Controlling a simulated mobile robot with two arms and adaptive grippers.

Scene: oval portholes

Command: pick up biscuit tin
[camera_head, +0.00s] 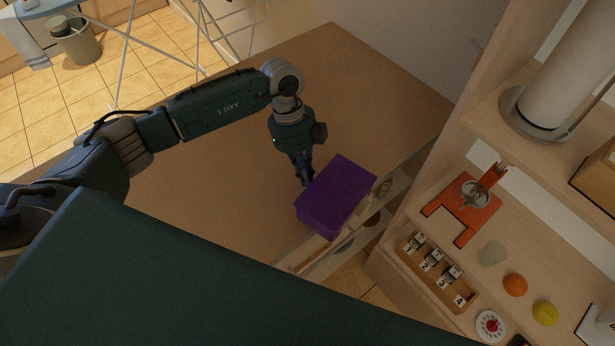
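A purple box (337,195), which looks like the biscuit tin, sits near the right-hand edge of the brown surface (210,190). Its top and near side show, and it is turned at an angle. My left arm reaches in from the left, and my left gripper (306,180) points down beside the box's upper left side. The fingertips are small and dark and look very close to the box; I cannot tell whether they touch it. Whether they are open or shut does not show clearly. My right gripper is not in view.
A wooden shelf unit at right holds an orange stand (464,208), a tray of numbered blocks (437,272), an orange ball (515,285), a yellow ball (545,313) and a white roll (566,80). A white wire rack (200,40) stands at the upper left. The brown surface is otherwise bare.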

